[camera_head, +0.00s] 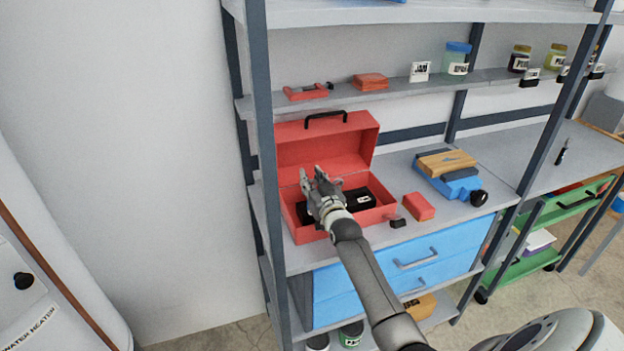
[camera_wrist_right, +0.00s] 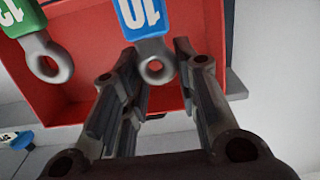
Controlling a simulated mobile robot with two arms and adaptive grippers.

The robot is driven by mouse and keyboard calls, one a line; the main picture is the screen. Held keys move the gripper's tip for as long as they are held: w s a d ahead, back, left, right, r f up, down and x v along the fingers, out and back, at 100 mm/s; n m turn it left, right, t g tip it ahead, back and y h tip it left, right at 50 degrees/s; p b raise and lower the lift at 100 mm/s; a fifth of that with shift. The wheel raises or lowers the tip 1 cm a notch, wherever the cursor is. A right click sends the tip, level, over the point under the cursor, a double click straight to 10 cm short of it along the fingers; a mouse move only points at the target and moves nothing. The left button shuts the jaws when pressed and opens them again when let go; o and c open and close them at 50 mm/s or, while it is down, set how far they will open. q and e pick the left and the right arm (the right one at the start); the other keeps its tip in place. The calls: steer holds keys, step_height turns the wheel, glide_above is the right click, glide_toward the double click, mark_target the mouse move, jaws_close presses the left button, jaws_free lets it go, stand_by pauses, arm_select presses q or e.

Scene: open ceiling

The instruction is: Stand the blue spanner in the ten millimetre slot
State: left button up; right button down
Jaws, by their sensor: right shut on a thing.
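The blue spanner (camera_wrist_right: 143,18) has a blue section marked 10 and a grey ring end. My right gripper (camera_wrist_right: 157,52) is shut on it, with the ring end between the fingertips in the right wrist view. In the head view my right gripper (camera_head: 313,178) is over the open red toolbox (camera_head: 384,213). A black piece with a white label (camera_head: 365,199) lies in the box, partly hidden by my gripper. The spanner cannot be made out in the head view, nor can a ten millimetre slot. My left gripper is not in view.
A green spanner (camera_wrist_right: 48,62) marked 13 is left of the blue one in the wrist view. A red block (camera_head: 419,206) and a small black piece (camera_head: 398,223) lie right of the toolbox. A shelf (camera_head: 400,93) runs above.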

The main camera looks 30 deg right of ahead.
steer(key=shift+f+b, duration=0.75)
steer(key=shift+f, duration=0.35)
steer(key=c, duration=1)
jaws_free()
steer(key=shift+c, duration=0.2)
steer(key=v, duration=1.2)
